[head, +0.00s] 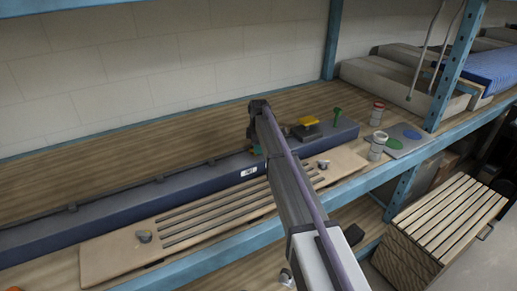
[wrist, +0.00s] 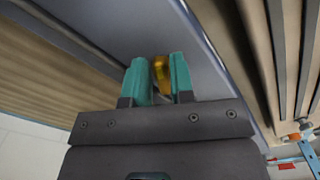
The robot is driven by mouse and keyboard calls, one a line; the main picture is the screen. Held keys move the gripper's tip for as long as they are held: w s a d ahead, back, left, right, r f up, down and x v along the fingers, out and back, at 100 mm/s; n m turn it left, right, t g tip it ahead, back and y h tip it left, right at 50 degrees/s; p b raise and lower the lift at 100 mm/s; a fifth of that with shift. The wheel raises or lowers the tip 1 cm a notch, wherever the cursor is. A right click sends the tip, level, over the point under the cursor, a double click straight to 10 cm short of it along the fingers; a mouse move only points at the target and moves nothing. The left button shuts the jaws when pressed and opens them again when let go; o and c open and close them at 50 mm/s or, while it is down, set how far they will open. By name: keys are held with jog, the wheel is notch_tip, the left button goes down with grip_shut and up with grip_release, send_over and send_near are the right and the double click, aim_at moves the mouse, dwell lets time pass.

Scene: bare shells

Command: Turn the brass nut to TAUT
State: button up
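My gripper has two teal fingers (wrist: 160,78), seen from behind in the wrist view. A brass-coloured piece, the brass nut (wrist: 161,70), sits between them and fills the gap near the tips, so the fingers look closed on its sides. The nut stands over the grey-blue face of a long beam. In the head view my gripper (head: 256,148) is down at the long dark blue beam (head: 120,202), and my arm hides the nut. A small white label (head: 248,172) is on the beam's front side. I cannot read TAUT or any pointer position.
A slotted wooden board (head: 205,215) with grey knobs lies in front of the beam. A blue shelf post (head: 455,70) stands at right.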

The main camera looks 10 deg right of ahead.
grip_shut()
jog(key=m, duration=0.5)
jog(key=shift+s+a+m, duration=0.15)
jog(key=shift+s+m, duration=0.2)
jog(key=shift+m, duration=0.05)
jog(key=m, duration=0.6)
jog(key=shift+s+a, duration=0.25)
jog(key=shift+a, duration=0.1)
jog(key=m, duration=0.3)
jog(key=a+m, duration=0.1)
jog(key=m, duration=0.2)
jog(key=shift+m, duration=0.3)
jog(key=m, duration=0.5)
jog(key=shift+w+a, duration=0.15)
jog(key=shift+a, duration=0.1)
jog(key=shift+m, duration=0.4)
